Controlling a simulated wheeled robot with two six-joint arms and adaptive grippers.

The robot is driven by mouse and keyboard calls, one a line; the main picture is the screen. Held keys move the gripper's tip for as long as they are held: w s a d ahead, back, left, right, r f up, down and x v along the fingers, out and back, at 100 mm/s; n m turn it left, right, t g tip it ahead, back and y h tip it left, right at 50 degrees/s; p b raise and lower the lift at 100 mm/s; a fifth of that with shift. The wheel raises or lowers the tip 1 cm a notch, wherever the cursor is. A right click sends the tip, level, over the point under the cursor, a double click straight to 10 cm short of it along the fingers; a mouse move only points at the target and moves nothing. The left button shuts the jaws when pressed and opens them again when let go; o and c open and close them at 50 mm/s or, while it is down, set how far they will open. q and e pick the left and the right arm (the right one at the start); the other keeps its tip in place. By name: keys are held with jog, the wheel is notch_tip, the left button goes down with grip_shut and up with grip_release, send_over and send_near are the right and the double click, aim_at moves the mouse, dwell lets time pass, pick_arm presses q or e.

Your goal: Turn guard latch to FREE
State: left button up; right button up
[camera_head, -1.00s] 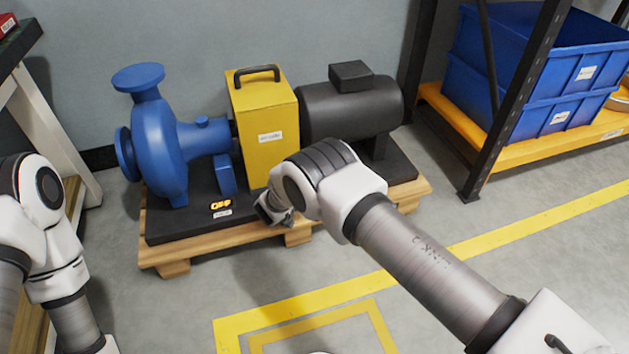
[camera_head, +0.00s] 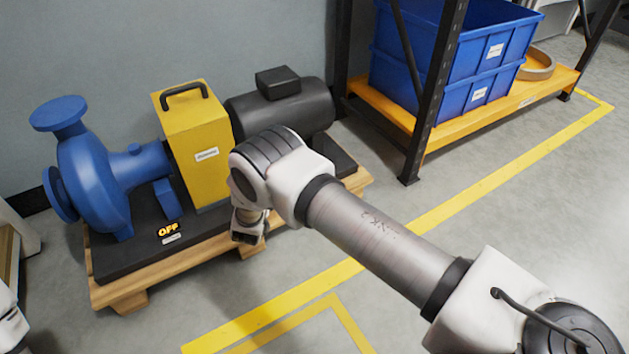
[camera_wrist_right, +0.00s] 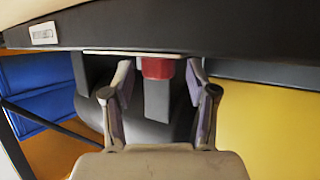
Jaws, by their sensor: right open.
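In the right wrist view, a red block (camera_wrist_right: 158,68) with a grey lever (camera_wrist_right: 157,101) sits under a dark beam-like edge; it looks like the guard latch. My right gripper (camera_wrist_right: 160,78) is open, with one finger on each side of the latch and gaps visible between. The lever lies along the fingers, towards the palm. In the head view, the yellow guard (camera_head: 200,135) stands between the blue pump (camera_head: 95,175) and the dark motor (camera_head: 290,107). My right gripper (camera_head: 248,238) is at the pallet's front edge, largely hidden by its wrist. The latch is hidden there.
A rack with blue bins (camera_head: 440,75) stands at the right. The floor (camera_head: 470,235) in front is clear, with yellow lines.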

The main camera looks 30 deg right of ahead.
jog(key=n+y, duration=0.1)
jog(key=n+t+y, duration=0.1)
jog(key=n+y, duration=0.1)
jog(key=shift+s+d+f, duration=0.1)
jog(key=shift+d, duration=0.2)
jog(key=shift+d+f+n+t+y+b, duration=0.15)
jog(key=shift+n+t+y+b, duration=0.15)
jog(key=shift+n+y+b, duration=0.65)
pick_arm(q)
notch_tip(320, 180, down, 4)
jog(key=shift+r+b, duration=0.1)
jog(key=shift+b, duration=1.05)
pick_arm(e)
jog(key=n+y, duration=0.1)
jog(key=y, duration=0.1)
jog(key=n+y, duration=0.2)
jog(key=shift+d+f, duration=0.1)
jog(key=shift+d, duration=0.1)
pick_arm(q)
notch_tip(320, 180, up, 35)
jog(key=p, duration=3.4)
jog(key=shift+p, duration=0.4)
pick_arm(e)
jog(key=s+d+r+m+g+h, duration=0.1)
jog(key=s+r+g, duration=0.6)
jog(key=s+r, duration=1.7)
jog(key=shift+s+d+m+h, duration=0.35)
jog(key=shift+s+d+m, duration=0.1)
jog(key=shift+s+d, duration=0.65)
